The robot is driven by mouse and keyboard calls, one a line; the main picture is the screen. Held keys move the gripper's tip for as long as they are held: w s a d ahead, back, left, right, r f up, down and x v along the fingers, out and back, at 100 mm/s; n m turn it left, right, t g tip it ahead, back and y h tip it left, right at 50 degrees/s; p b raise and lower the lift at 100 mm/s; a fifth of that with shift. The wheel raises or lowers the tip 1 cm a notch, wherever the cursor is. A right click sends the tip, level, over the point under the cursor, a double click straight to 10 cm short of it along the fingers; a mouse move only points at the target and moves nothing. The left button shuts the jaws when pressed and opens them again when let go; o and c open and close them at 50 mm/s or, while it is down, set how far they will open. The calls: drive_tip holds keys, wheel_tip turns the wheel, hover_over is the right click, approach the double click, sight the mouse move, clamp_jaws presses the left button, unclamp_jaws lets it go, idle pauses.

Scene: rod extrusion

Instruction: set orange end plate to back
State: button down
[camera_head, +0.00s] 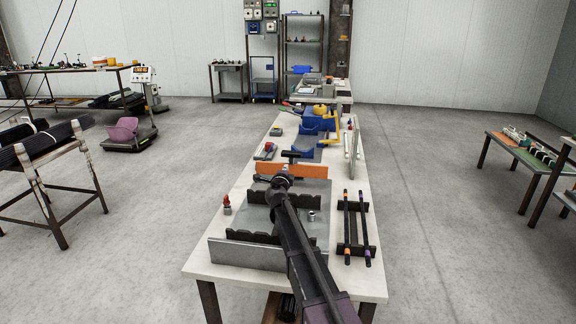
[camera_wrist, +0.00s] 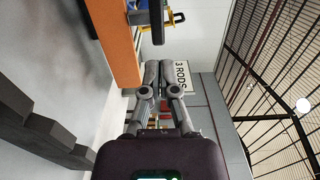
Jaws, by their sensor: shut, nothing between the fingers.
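The orange end plate (camera_head: 308,172) stands upright across the back of the metal fixture (camera_head: 325,217) on the white table. In the wrist view the orange plate (camera_wrist: 117,42) runs along the upper left, beside the fingers. A dark bar-shaped handle (camera_head: 291,155) shows above the plate's top edge; a dark bar (camera_wrist: 156,20) also shows just beyond my fingertips. My gripper (camera_wrist: 159,66) is shut and empty, apart from the orange plate in the wrist picture. In the head view my gripper (camera_head: 283,179) is at the plate's near side, and my arm hides part of the fixture.
Dark notched racks (camera_head: 268,239) cross the fixture. A red-topped item (camera_head: 227,205) stands left of it; a stand with dark rods (camera_head: 356,225) stands right. A "3 RODS" sign (camera_wrist: 181,75) shows in the wrist view.

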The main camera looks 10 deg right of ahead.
drive_tip(key=shift+v, duration=1.4)
